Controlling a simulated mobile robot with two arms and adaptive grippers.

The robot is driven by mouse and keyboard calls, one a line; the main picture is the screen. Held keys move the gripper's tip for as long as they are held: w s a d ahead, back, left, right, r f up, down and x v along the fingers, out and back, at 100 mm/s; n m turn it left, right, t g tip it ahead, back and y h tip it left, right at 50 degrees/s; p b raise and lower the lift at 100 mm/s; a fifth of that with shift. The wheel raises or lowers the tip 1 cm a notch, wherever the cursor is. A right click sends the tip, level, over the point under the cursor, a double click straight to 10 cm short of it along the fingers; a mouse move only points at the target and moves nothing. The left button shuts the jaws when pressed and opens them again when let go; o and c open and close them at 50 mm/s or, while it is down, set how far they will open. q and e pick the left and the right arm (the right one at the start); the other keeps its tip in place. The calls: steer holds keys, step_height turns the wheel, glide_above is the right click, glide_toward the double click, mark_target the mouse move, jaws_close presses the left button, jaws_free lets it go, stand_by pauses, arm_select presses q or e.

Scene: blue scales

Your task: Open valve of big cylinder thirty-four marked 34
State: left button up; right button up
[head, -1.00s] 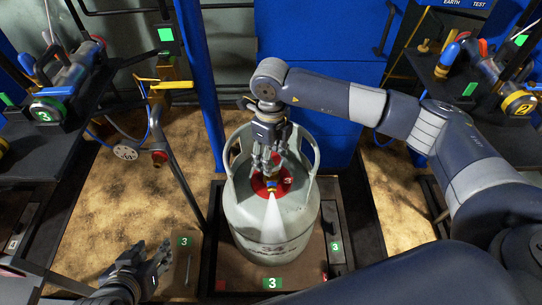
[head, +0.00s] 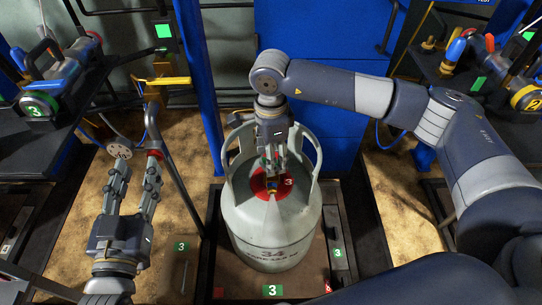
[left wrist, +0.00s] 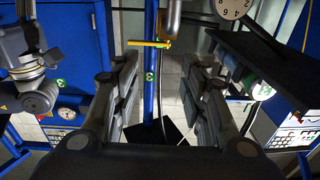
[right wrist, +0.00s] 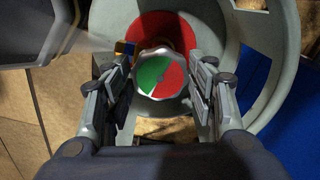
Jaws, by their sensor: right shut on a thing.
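The big grey cylinder (head: 235,215), marked 34 on its front, stands upright on a platform with a green 3 label. Its red collar (head: 258,184) surrounds the valve at the top. My right gripper (head: 274,172) reaches down between the cylinder's handles, shut on the valve. In the right wrist view the valve knob (right wrist: 160,75), with a green and red dial, lies between its fingers. A faint pale streak spreads from the valve's outlet. My left gripper (head: 136,178) is open and empty, left of the cylinder; its spread fingers show in the left wrist view (left wrist: 158,85).
A pipe with a yellow lever (head: 170,81) and a round gauge (head: 120,147) stands beyond my left gripper. A blue post (head: 200,90) rises behind the cylinder. Dark benches with equipment flank both sides. A green 3 label (head: 272,291) is on the platform's front.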

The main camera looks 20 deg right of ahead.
arm_select(q)
steer(key=shift+s+d+r+t+h, duration=0.15)
steer(key=shift+r+t, duration=0.35)
steer(key=shift+r, duration=0.4)
steer(key=shift+r+t+h, duration=0.15)
steer(key=shift+r+t, duration=0.35)
steer(key=shift+r, duration=0.35)
arm_select(e)
steer(key=shift+n, duration=1)
steer(key=o, duration=1)
steer(key=shift+o, duration=0.2)
step_height(320, 180, up, 12)
steer(key=shift+s+f, duration=0.1)
